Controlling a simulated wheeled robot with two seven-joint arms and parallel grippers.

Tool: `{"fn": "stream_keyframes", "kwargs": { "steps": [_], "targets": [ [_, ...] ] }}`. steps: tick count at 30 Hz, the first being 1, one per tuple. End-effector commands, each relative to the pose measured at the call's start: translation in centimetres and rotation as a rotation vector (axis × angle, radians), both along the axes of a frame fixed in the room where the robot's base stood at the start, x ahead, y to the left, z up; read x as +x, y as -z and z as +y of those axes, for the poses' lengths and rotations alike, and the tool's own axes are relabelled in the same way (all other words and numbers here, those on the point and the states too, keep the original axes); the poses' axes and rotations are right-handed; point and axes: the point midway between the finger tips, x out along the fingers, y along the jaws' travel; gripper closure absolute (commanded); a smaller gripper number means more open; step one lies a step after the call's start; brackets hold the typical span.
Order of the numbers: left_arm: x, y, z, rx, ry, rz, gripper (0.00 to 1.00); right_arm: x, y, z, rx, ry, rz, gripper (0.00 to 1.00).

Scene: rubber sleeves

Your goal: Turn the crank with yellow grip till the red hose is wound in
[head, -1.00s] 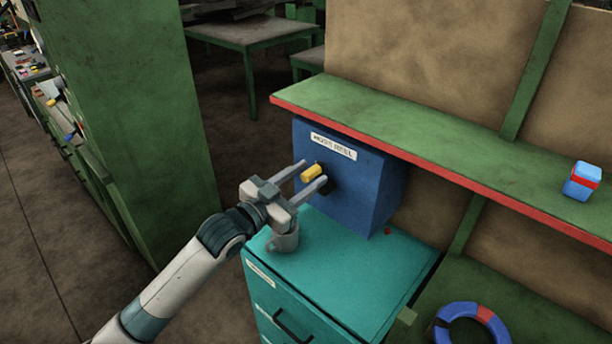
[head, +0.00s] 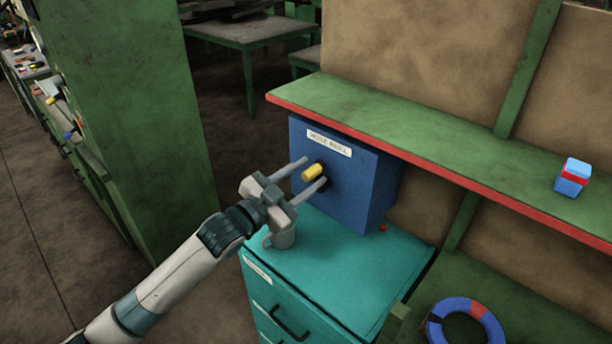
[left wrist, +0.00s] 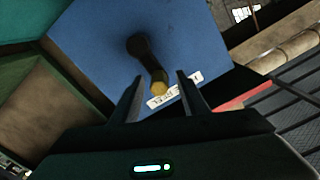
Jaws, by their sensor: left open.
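The blue hose reel box (head: 365,185) stands on a teal cabinet, a white label on its front. Its crank has a dark arm (left wrist: 143,52) and a yellow grip (head: 313,173), which also shows in the left wrist view (left wrist: 158,89). My left gripper (head: 315,171) is open, one finger on each side of the yellow grip; I cannot tell whether either finger touches it. A small red piece (head: 383,228) shows at the box's lower right side; it may be the hose end. The rest of the hose is not visible. My right gripper is not in view.
A grey mug (head: 281,237) stands on the teal cabinet (head: 345,262) just below my left gripper. A green shelf (head: 430,147) with a red edge runs close above the box. A blue and red block (head: 573,177) sits on it. A blue ring (head: 437,331) lies lower right.

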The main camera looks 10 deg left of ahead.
Motion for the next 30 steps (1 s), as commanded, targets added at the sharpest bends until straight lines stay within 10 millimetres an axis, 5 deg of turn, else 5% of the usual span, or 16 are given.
{"fn": "stream_keyframes", "kwargs": {
  "steps": [16,30],
  "targets": [
    [-1.0,0.2,0.8,0.001,-0.002,0.001,0.6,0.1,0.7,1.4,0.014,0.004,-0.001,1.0],
    [-8.0,0.5,5.2,0.002,0.0,0.001,0.6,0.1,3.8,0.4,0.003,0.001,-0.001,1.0]
  ]
}}
